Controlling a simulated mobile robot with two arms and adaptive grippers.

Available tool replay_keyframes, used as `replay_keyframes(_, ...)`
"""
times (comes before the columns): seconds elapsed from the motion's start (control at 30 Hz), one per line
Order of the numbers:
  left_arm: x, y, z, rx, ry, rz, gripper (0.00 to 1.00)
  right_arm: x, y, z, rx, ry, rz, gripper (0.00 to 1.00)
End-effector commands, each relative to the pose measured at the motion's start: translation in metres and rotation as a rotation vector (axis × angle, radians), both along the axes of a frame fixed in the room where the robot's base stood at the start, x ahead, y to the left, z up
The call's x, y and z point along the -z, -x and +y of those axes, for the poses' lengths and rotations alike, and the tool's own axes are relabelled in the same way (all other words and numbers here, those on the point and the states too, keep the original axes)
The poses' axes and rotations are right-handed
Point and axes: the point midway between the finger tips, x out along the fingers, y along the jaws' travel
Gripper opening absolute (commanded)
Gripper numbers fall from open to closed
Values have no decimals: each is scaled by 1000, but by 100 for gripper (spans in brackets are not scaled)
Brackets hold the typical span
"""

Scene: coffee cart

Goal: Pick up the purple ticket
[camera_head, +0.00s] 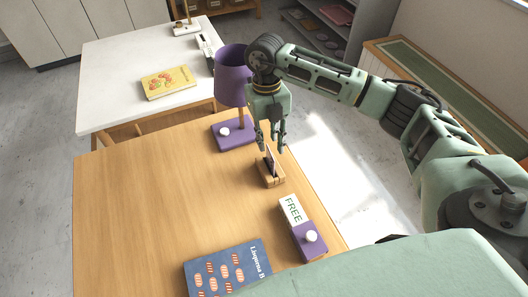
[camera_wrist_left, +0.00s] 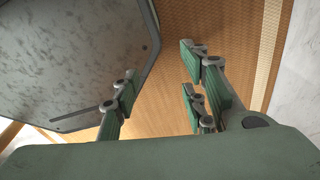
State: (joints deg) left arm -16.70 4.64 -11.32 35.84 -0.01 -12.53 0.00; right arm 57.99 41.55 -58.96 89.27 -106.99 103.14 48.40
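A small wooden holder (camera_head: 271,176) stands near the right side of the wooden table. A thin upright piece, which looks like the ticket (camera_head: 270,162), stands in its slot; it is small and partly hidden, and its purple colour is hard to make out. My right gripper (camera_head: 272,149) points down just over the holder. Its fingers are apart, one on each side of the upright piece, and I cannot see either finger pressing on it. My left gripper (camera_wrist_left: 160,95) shows only in the left wrist view, with its fingers wide apart and nothing between them.
A purple lamp (camera_head: 233,85) stands close behind the right gripper. A FREE sign on a purple block (camera_head: 305,238) is in front of the holder. A blue book (camera_head: 228,270) lies at the front edge. A white table (camera_head: 120,65) with a yellow book (camera_head: 168,82) adjoins behind.

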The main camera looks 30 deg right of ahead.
Motion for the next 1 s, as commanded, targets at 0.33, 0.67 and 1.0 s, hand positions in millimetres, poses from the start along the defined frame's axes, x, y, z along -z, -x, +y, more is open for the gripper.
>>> replay_keyframes(0.33, -11, 21, 1, 1, -3, 31, 40, 36, 3, 0, -1, 6, 4, 25)
replay_keyframes(0.67, -21, 14, 0, 3, -1, 21, 40, 75, 5, -1, -2, 5, 1, 25)
replay_keyframes(1.0, -21, 5, -1, 3, 1, 6, 40, 76, 4, -1, -2, 5, 0, 14)
